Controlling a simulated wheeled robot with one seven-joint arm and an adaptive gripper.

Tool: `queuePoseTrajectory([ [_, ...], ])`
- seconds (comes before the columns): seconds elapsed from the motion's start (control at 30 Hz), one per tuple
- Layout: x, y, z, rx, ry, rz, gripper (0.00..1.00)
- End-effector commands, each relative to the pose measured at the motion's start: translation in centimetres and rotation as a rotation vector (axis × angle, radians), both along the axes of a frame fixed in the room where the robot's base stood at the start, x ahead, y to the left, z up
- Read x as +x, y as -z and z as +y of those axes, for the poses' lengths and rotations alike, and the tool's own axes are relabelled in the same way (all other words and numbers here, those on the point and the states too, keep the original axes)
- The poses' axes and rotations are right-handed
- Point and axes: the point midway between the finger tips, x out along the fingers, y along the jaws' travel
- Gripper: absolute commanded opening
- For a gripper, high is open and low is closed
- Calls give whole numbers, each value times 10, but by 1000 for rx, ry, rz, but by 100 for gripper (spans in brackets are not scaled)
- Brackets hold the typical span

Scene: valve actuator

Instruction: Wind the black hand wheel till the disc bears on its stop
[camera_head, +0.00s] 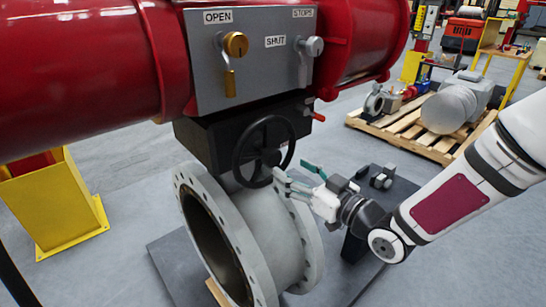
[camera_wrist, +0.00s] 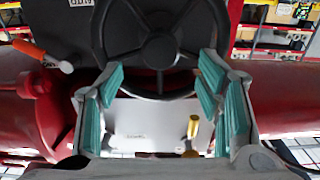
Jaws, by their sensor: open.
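The black hand wheel (camera_head: 268,157) stands upright on the black gearbox (camera_head: 205,143) above the grey flanged valve body (camera_head: 262,225). In the wrist view the wheel (camera_wrist: 160,50) fills the top middle, with its hub, spokes and lower rim showing. My gripper (camera_head: 294,172) is open and empty at the wheel's lower right. In the wrist view its teal-padded fingers (camera_wrist: 161,78) are wide apart, with the rim's lower part between or just beyond them; I cannot tell whether they touch it. The bore is dark; I cannot make out the disc or its stop.
A red actuator (camera_head: 80,75) with a grey panel (camera_head: 255,75) hangs above the wheel. An orange-tipped lever (camera_head: 318,116) juts out beside the gearbox. A yellow stand (camera_head: 52,205) is at left. A pallet (camera_head: 408,130) lies behind. Open floor shows between them.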

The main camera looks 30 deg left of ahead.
Motion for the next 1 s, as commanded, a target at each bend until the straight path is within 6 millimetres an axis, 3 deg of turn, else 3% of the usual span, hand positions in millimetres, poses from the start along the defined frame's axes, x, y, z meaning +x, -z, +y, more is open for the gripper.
queuePoseTrajectory([
  [0.2, 15, -1, 40, 1, -3, -1, 60],
  [0.4, 26, 0, 65, -1, -1, -1, 60],
  [0.87, 32, 0, 76, -2, 1, 1, 60],
  [1.0, 32, 0, 76, -1, 1, 0, 31],
])
